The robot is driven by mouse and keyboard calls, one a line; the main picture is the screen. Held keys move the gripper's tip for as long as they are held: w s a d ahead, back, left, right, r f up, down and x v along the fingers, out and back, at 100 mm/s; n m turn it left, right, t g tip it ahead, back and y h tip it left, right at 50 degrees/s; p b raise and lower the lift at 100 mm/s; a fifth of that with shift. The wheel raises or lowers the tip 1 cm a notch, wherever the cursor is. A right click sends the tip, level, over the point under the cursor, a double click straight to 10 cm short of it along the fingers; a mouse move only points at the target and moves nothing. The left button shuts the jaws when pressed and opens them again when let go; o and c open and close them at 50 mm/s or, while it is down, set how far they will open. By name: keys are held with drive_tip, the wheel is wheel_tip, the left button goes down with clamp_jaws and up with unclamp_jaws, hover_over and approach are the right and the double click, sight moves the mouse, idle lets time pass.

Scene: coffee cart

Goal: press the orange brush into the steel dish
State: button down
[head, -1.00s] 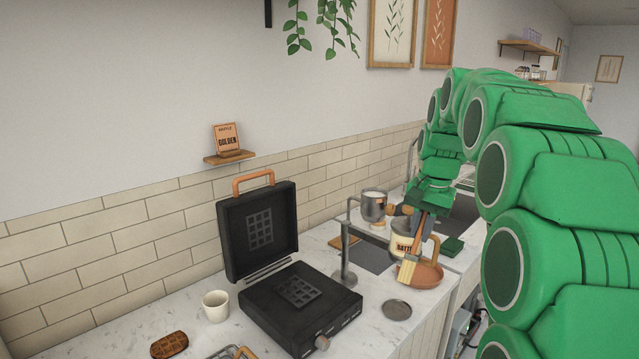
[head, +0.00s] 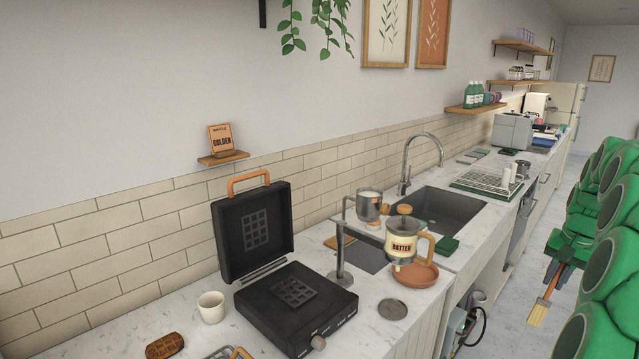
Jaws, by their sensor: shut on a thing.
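The orange brush (head: 539,311) hangs from my gripper (head: 562,262), its pale bristles pointing down and tilted a little to the left. The steel dish (head: 393,309) is a small, flat, round grey dish on the marble counter, to the right of the waffle iron. It looks empty.
The open black waffle iron (head: 318,322) stands left of the dish. Behind the dish are a metal stand (head: 342,260), a butter pot (head: 402,244) and a terracotta dish (head: 417,274). A white mug (head: 211,307) and a waffle (head: 165,345) are at the left.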

drive_tip(key=s+d+f, duration=0.4)
drive_tip(key=d+f, duration=0.2)
drive_tip(key=w+a+r+n, duration=0.1)
drive_tip(key=w+a, duration=0.2)
drive_tip(key=a, duration=1.1)
drive_tip(key=w+a+n, duration=0.2)
drive_tip(key=a, duration=1.2)
drive_tip(key=s+a+r, duration=0.1)
drive_tip(key=s+a, duration=0.1)
drive_tip(key=a, duration=1)
drive_tip(key=s+a+r+m+g+h, duration=0.1)
drive_tip(key=s+a+r, duration=0.1)
drive_tip(key=a, duration=1.1)
drive_tip(key=s+a+r+g+h, duration=0.1)
drive_tip(key=s+a, duration=0.3)
drive_tip(key=a, duration=0.9)
drive_tip(key=shift+s+r+m, duration=0.15)
drive_tip(key=shift+r+m, duration=0.15)
drive_tip(key=shift+f, duration=3.4)
